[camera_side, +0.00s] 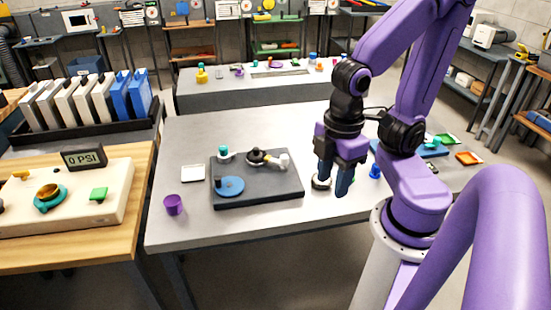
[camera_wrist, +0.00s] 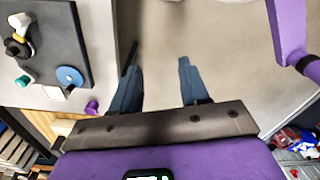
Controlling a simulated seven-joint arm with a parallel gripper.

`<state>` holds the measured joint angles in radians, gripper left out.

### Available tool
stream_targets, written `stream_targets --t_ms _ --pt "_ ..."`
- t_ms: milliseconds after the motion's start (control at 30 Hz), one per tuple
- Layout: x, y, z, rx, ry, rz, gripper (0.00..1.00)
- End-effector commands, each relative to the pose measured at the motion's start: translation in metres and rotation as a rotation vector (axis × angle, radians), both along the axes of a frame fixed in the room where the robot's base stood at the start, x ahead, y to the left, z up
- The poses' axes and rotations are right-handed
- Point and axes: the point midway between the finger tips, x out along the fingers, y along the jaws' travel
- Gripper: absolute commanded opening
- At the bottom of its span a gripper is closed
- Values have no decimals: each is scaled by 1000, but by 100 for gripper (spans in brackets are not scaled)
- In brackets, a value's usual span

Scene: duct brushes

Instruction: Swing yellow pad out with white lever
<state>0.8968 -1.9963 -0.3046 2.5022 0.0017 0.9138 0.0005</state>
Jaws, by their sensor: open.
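A dark board (camera_side: 262,190) lies on the grey table and also shows at the upper left of the wrist view (camera_wrist: 62,25). The white lever (camera_side: 284,161) is at the board's far right part, beside a black round part (camera_side: 257,156); it also shows in the wrist view (camera_wrist: 18,19). A small yellow patch (camera_wrist: 18,38), perhaps the yellow pad, is between the lever and the black part; its shape is too small to tell. My gripper (camera_side: 334,187) is open and empty, pointing down to the right of the board, apart from the lever. Its fingers show in the wrist view (camera_wrist: 157,62).
The board also bears a blue disc (camera_side: 229,187) and a teal knob (camera_side: 223,152). A purple cup (camera_side: 173,205) and a white square (camera_side: 193,173) are left of the board. A blue item (camera_side: 375,171) stands right of my gripper. Bare table lies in front of the board.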

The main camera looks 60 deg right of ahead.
Motion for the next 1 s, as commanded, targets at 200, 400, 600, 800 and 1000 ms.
stream_targets --t_ms 200,400,600,800,1000 --pt "17 5 4 -16 9 -68 54" --pt "70 9 13 -61 46 -272 54" --pt "132 0 19 -104 97 -492 54" --pt "192 -28 19 -136 157 -713 54" --pt "245 -74 14 -160 227 -931 54"
